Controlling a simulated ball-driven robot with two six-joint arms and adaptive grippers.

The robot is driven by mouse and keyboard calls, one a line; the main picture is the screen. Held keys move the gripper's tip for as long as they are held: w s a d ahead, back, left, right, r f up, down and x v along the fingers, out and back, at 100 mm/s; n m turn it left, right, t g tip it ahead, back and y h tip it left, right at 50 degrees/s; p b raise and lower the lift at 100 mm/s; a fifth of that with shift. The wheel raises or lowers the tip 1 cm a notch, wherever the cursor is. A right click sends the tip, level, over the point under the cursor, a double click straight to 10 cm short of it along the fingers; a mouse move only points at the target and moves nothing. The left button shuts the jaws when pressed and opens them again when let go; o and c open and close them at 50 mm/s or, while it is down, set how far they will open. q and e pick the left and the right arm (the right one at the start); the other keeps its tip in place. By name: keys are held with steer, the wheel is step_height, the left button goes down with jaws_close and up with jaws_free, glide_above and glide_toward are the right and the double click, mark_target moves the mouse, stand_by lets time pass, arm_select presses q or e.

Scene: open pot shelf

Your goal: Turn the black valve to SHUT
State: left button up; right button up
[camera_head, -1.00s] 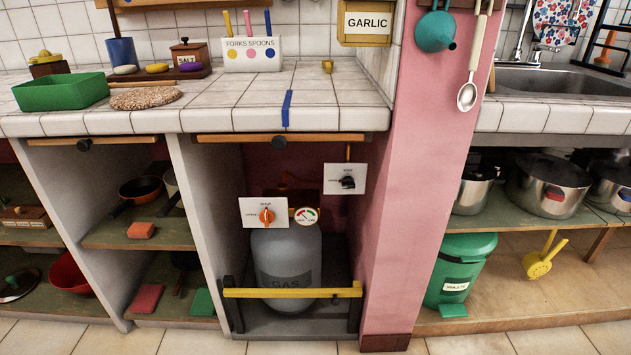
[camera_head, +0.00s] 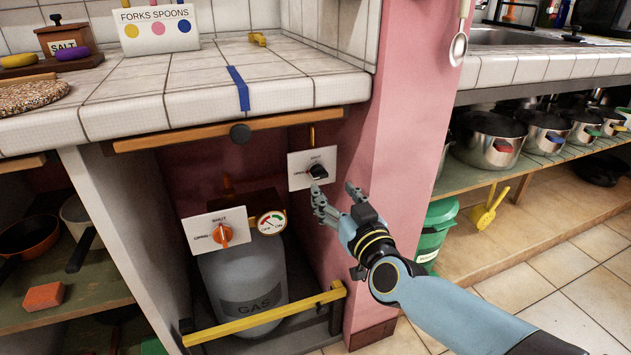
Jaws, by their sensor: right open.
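The plate reads SHUT at the top and OPEN at the left. I cannot clearly tell where the knob points. My right gripper (camera_head: 333,191) is open and empty, just below and right of the valve in the picture, its fingers towards the plate. I see no clear contact. My left gripper is not in view.
An orange valve (camera_head: 223,234) on its own plate and a round gauge (camera_head: 271,222) sit by the grey gas cylinder (camera_head: 243,285). A yellow bar (camera_head: 265,318) crosses the bay's front. A pink pillar (camera_head: 414,95) borders the bay on the right; a wooden rail (camera_head: 180,140) runs above.

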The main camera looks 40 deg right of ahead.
mark_target(321, 176)
steer(key=b+x, duration=0.1)
steer(key=x, duration=0.5)
steer(key=shift+w+d, duration=0.1)
steer(key=shift+w, duration=0.25)
steer(key=shift+c, duration=0.2)
steer(key=c, duration=1.1)
